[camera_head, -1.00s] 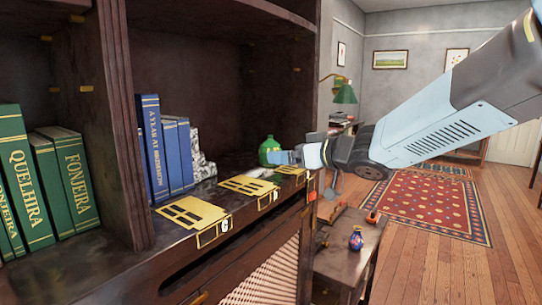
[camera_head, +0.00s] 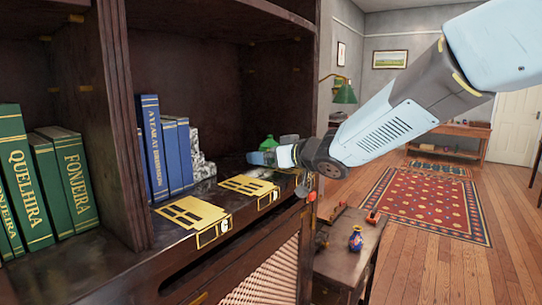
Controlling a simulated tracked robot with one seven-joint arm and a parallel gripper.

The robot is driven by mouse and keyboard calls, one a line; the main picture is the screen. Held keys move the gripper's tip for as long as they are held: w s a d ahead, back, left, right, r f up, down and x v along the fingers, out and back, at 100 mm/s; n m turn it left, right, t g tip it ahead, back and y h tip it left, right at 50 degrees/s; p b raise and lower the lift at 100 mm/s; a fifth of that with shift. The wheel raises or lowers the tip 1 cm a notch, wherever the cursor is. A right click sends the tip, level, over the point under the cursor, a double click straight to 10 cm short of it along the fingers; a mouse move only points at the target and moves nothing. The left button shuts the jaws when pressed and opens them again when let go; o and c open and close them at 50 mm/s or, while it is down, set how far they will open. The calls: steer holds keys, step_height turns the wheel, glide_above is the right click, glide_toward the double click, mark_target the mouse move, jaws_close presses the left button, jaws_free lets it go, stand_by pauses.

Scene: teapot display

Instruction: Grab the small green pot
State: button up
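The small green pot (camera_head: 289,138) stands at the right end of the dark shelf, beside the shelf's right side wall. Only its upper part shows; my gripper and wrist cover the rest. My gripper (camera_head: 252,158) reaches in from the right, low over the shelf, in front of the pot in this view. Its tip points left, past the pot's left side. I cannot tell whether the fingers are open or shut, or whether they touch the pot.
Blue books (camera_head: 168,150) and a grey patterned block (camera_head: 201,162) stand left of my gripper. Brass plates (camera_head: 192,216) lie along the shelf's front edge. The shelf's upright (camera_head: 120,120) separates green books (camera_head: 50,185).

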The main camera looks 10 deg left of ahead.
steer(key=shift+c, duration=0.4)
steer(key=c, duration=1.1)
